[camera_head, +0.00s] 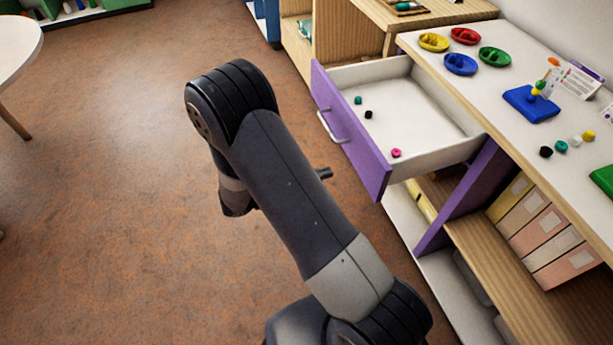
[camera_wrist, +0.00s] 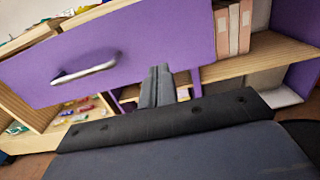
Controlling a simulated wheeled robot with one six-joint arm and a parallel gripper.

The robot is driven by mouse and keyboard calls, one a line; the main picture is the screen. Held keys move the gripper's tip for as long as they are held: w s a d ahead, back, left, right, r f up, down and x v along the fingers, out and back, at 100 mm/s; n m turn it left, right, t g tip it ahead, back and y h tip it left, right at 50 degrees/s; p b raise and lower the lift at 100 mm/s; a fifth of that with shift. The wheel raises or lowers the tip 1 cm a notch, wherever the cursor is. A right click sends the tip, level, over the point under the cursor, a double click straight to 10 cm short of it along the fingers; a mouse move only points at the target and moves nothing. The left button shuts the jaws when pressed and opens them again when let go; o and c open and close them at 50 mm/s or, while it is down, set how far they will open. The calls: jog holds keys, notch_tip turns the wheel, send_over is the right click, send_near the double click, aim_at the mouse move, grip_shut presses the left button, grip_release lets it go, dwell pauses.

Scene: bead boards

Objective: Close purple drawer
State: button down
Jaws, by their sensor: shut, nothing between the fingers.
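The purple drawer (camera_head: 349,140) is pulled out from the white-topped cabinet in the head view, with its white inside showing. Its silver handle (camera_head: 331,126) is on the purple front. Several small beads lie in it, among them a pink one (camera_head: 396,153) and a black one (camera_head: 368,114). In the wrist view the purple front (camera_wrist: 150,45) fills the upper part, with the handle (camera_wrist: 86,68) at left. My gripper (camera_wrist: 160,72) is shut and empty, in front of the drawer's lower edge. I cannot tell whether it touches. In the head view my arm mostly hides it.
The cabinet top (camera_head: 480,95) holds yellow, red, green and blue dishes, a blue bead board (camera_head: 531,103) and loose beads. Binders (camera_head: 545,230) stand on the shelf below. A round white table (camera_head: 15,45) is at far left. The brown floor (camera_head: 110,180) left of my arm is clear.

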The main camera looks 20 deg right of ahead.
aim_at(362, 163)
jog(key=d, duration=0.8)
jog(key=shift+w, duration=0.15)
jog(key=shift+d, duration=0.65)
jog(key=d+b, duration=0.1)
jog(key=d, duration=0.8)
jog(key=d+b, duration=0.1)
jog(key=d, duration=0.8)
jog(key=w+d+b, duration=0.1)
jog(key=d, duration=0.9)
jog(key=shift+b, duration=0.35)
jog(key=shift+d, duration=0.25)
jog(key=shift+d+r, duration=0.1)
jog(key=shift+r, duration=0.15)
